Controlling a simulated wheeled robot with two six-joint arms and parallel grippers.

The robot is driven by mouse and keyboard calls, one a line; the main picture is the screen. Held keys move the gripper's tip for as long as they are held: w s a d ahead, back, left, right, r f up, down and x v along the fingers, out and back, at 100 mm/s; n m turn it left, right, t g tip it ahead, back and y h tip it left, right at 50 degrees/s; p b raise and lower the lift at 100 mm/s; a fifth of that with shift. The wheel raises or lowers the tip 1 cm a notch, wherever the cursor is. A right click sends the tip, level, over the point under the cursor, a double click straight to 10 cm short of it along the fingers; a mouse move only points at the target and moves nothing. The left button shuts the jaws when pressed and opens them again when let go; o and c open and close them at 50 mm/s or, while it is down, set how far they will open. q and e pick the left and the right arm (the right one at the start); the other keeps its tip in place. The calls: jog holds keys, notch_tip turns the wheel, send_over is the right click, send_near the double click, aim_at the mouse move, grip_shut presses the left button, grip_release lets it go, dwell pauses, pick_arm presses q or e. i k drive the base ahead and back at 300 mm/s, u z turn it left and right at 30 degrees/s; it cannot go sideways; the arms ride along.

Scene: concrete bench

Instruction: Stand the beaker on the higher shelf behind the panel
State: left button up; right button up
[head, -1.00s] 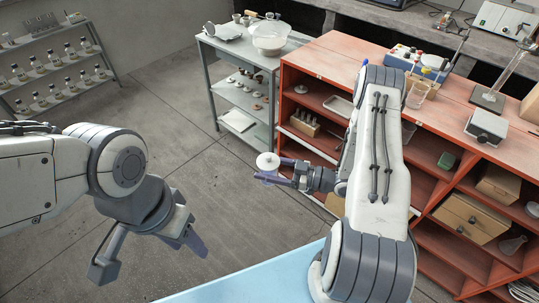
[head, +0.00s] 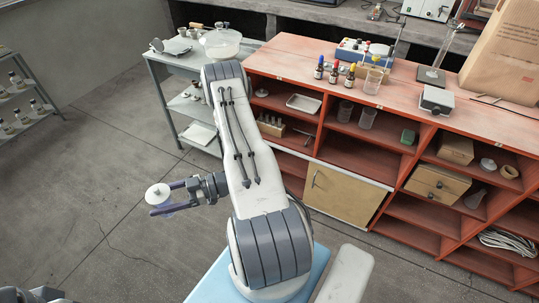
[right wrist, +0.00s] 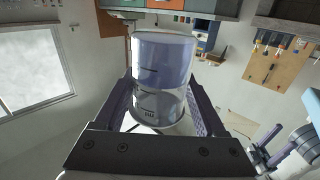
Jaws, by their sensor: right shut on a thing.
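My right gripper (head: 168,197) is shut on the beaker (head: 158,193), held out over open floor left of the red cabinet. The beaker shows a pale disc-like top in the head view. In the right wrist view the beaker (right wrist: 160,75) is clear with a violet tint and dark graduation marks, between the two fingers. The tan panel (head: 343,193) with a dark handle closes off a lower bay of the red cabinet (head: 330,60); what lies behind it is hidden. Of my left arm only a grey part shows at the bottom left edge; its gripper is out of view.
A brown paper bag (head: 505,50), dropper bottles (head: 333,73) and a beaker-like glass (head: 373,81) stand on the cabinet top. Shelves hold glasses (head: 367,117), a white tray (head: 303,103) and a wooden drawer box (head: 437,184). A grey trolley (head: 160,75) stands left.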

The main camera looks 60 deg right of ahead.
aim_at(281, 163)
jog(key=z, duration=0.05)
jog(key=i, duration=2.05)
jog(key=z, duration=3)
